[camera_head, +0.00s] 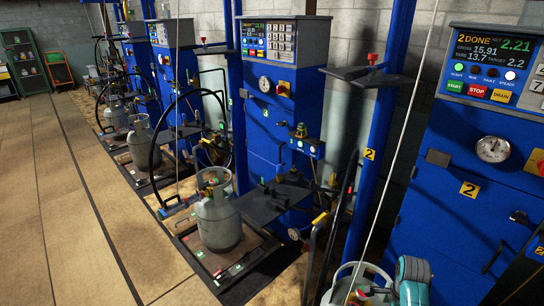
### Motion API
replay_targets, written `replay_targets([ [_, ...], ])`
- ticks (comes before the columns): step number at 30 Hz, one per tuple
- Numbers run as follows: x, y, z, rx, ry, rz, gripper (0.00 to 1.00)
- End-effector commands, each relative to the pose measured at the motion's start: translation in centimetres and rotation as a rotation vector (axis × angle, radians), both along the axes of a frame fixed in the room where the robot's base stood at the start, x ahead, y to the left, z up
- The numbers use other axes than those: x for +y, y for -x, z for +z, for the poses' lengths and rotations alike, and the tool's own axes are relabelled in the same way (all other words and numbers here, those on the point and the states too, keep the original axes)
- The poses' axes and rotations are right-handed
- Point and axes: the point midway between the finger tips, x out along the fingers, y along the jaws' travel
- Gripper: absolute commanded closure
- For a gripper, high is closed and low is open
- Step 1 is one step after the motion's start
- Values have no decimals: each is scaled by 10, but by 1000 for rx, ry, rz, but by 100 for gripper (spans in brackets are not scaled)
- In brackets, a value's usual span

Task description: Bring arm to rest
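Part of my arm, grey with teal caps, shows at the bottom right edge of the head view, in front of the nearest blue scale station (440,215). My gripper is not visible, so its opening and whether it holds anything cannot be seen. A light gas cylinder (350,288) with a ring collar stands at the bottom, just left of my arm and partly cut off by the frame. I cannot tell whether my arm touches it. The station's display (485,48) reads "2 DONE", net 2.21, target 2.2.
Another grey cylinder (218,222) stands upright on a platform at the middle station. More cylinders (140,142) stand farther left. Blue posts (382,150), dark shelves (365,76) and hoses crowd the stations. The tan floor (65,220) at left is clear. A green rack (22,60) stands far left.

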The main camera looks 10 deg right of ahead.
Motion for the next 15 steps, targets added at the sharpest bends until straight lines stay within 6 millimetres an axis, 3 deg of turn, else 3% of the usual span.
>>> replay_targets([
  [15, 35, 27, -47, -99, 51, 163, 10],
])
